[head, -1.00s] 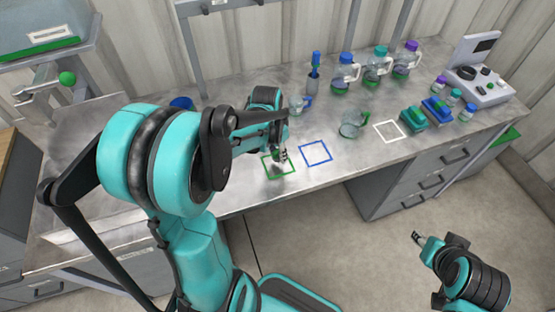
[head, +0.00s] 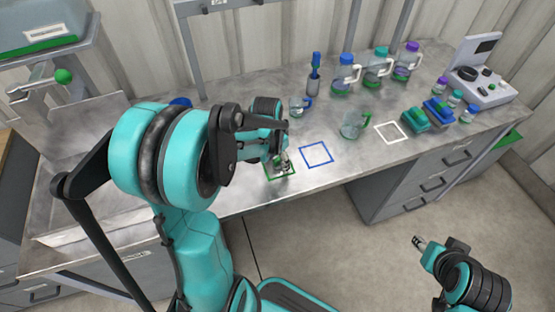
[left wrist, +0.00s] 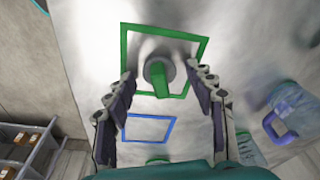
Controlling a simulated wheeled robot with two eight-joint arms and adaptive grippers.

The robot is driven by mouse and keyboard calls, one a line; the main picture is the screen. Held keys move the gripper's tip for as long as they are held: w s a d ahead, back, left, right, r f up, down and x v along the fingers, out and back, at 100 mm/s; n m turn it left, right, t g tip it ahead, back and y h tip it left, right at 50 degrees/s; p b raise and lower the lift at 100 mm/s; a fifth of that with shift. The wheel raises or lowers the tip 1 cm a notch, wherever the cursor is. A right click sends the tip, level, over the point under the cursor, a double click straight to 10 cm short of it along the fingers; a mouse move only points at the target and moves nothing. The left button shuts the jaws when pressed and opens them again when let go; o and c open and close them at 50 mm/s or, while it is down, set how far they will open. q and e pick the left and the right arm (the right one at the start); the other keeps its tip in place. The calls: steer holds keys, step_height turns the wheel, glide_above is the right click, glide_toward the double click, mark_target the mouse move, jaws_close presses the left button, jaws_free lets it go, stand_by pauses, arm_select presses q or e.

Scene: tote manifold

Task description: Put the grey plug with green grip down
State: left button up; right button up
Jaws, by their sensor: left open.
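The grey plug with green grip (left wrist: 157,80) stands inside the green square outline (left wrist: 124,55) on the bench in the left wrist view. Its green grip faces the camera. My left gripper (left wrist: 164,88) is open, with one finger on each side of the plug and a gap showing on both sides. In the head view my left gripper (head: 283,164) is low over the green outline (head: 293,172), and it largely hides the plug there. My right gripper (head: 419,242) hangs in front of the bench, away from the objects. Its jaws are too small to read.
A blue outline (head: 316,153) lies just right of the green one. A white outline (head: 391,132) is bare. Bottles and a grey instrument (head: 480,85) stand farther right.

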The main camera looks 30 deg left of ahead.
mark_target(274, 168)
arm_select(q)
steer(key=shift+r, duration=0.3)
step_height(274, 168, up, 11)
steer(key=s+p, duration=0.2)
steer(key=p, duration=0.3)
steer(key=s+d+r+n+t, duration=0.3)
steer(key=s+d+r+t, duration=0.2)
steer(key=s+d, duration=0.4)
steer(key=shift+d+n, duration=0.3)
steer(key=shift+d, duration=0.5)
steer(key=shift+f, duration=0.1)
steer(key=shift+f+b, duration=0.75)
steer(key=shift+b, duration=0.15)
